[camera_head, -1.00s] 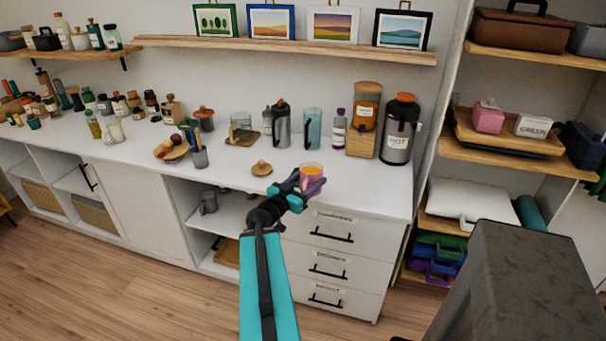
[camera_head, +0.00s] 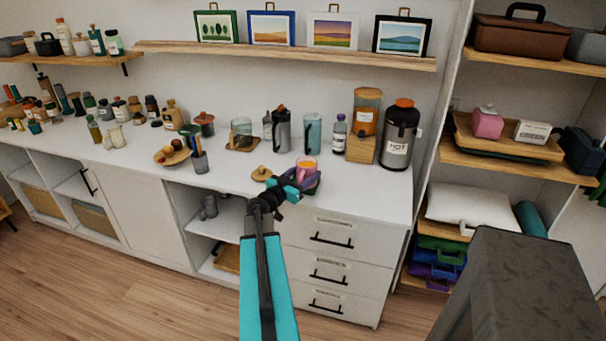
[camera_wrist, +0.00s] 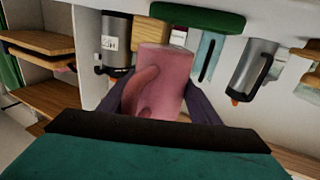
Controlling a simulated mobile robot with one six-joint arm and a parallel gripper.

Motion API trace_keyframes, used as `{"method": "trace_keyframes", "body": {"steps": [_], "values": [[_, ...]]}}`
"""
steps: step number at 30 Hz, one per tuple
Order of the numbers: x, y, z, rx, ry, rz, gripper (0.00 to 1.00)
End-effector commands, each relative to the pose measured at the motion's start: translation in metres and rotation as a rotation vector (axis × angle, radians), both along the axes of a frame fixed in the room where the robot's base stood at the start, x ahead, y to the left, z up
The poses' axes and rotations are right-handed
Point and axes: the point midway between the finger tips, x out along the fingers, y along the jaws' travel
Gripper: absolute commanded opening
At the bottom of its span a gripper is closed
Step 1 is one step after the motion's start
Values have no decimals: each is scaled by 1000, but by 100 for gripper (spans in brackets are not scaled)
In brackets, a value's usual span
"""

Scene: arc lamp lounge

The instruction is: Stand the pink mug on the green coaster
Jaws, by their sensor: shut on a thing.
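The pink mug (camera_head: 307,166) has orange contents and is upright in my gripper (camera_head: 303,182), over the front part of the white counter. In the wrist view, which is upside down, the mug (camera_wrist: 160,78) sits between the dark fingers of my gripper (camera_wrist: 158,92), one on each side. The gripper is shut on it. A flat dark green piece, apparently the green coaster (camera_wrist: 197,17), shows past the mug's base in the wrist view. I cannot make it out in the head view, and cannot tell whether the mug touches it.
Behind the mug stand a blue glass (camera_head: 312,133), a grey pitcher (camera_head: 281,130), a labelled bottle (camera_head: 339,134), an orange-filled jar (camera_head: 366,112) and a HOT flask (camera_head: 400,136). A small wooden lid (camera_head: 262,174) lies to the left. Counter to the right is clear.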

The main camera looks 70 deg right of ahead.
Motion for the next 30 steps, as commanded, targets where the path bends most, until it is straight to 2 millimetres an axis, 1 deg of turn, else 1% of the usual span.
{"method": "trace_keyframes", "body": {"steps": [1,3,12,16,26,30], "values": [[4,-7,1,-2,2,0,16],[7,-13,0,-2,2,-1,16],[19,-34,-2,-2,2,-1,16],[21,-38,-3,-2,2,-1,16],[21,-38,-3,-2,2,0,16],[23,-41,-3,-2,2,0,16]]}}
